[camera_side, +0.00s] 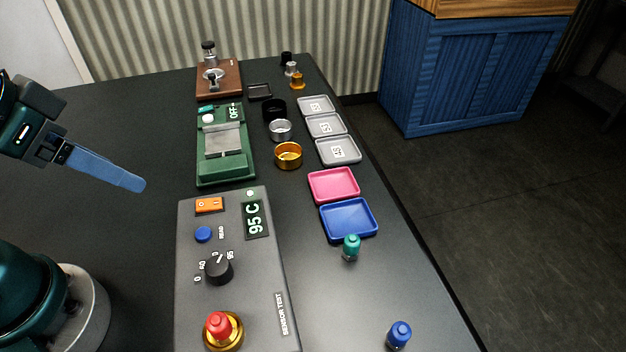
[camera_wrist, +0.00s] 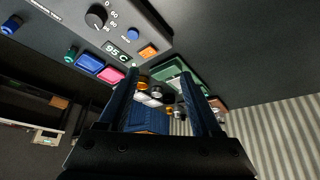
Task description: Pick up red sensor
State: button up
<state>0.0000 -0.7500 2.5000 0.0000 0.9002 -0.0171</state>
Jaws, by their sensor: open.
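The red sensor (camera_side: 219,325) stands upright in a gold ring socket (camera_side: 236,335) at the near end of the grey sensor test box (camera_side: 187,300), in the side view. It does not show in the wrist view. My gripper (camera_side: 140,185) is at the left in the side view, above the table, well apart from the red sensor and from the box. In the wrist view its two blue fingers (camera_wrist: 163,85) are spread with nothing between them.
A teal sensor (camera_side: 351,247) and a blue sensor (camera_side: 399,335) stand on the table right of the box. Pink (camera_side: 334,185) and blue (camera_side: 349,219) trays, grey numbered trays (camera_side: 338,151) and a green device (camera_side: 226,180) stand farther back. The table's left part is clear.

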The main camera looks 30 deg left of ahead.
jog(key=n, duration=0.1)
jog(key=n+g, duration=0.6)
send_over(217, 322)
notch_tip(217, 322, down, 4)
jog(key=shift+w+r, duration=0.1)
jog(key=shift+f, duration=2.6)
jog(key=shift+m, duration=0.3)
grip_shut()
